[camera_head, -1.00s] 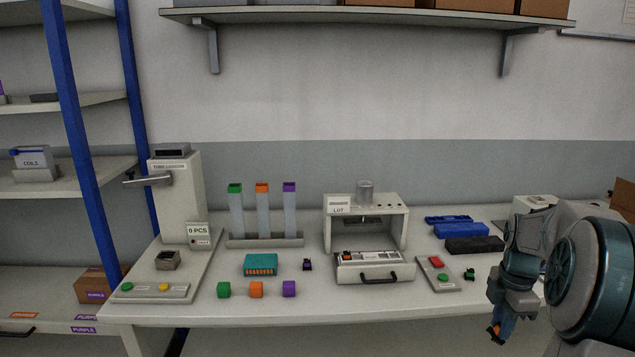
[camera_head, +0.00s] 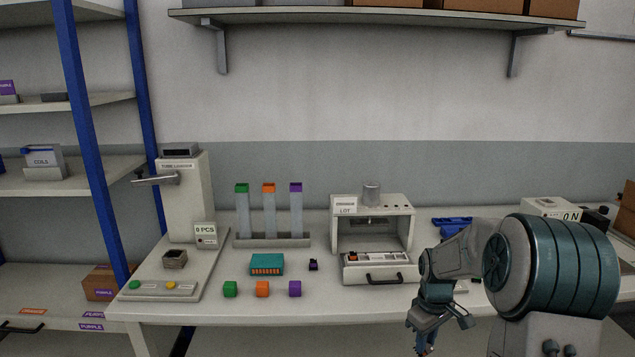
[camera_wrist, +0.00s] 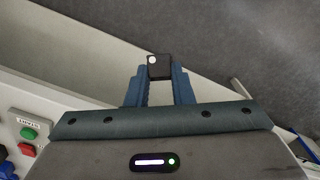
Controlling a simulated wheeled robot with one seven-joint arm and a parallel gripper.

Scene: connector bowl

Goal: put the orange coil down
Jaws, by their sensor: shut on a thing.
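My gripper (camera_head: 423,347) is low at the bottom of the head view, in front of the table's front edge. In the wrist view my gripper (camera_wrist: 159,78) is shut on the coil (camera_wrist: 159,66), which shows there as a small black block with a white round spot. Its orange part is hidden in that view. The coil hangs over what looks like the grey floor, clear of the table. In the head view the coil is too small and low to make out well.
The tabletop (camera_head: 330,307) is in front of me. A teal box (camera_head: 267,264), a small purple-black piece (camera_head: 313,265) and a drawer fixture (camera_head: 380,272) stand behind. Bare tabletop lies between them.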

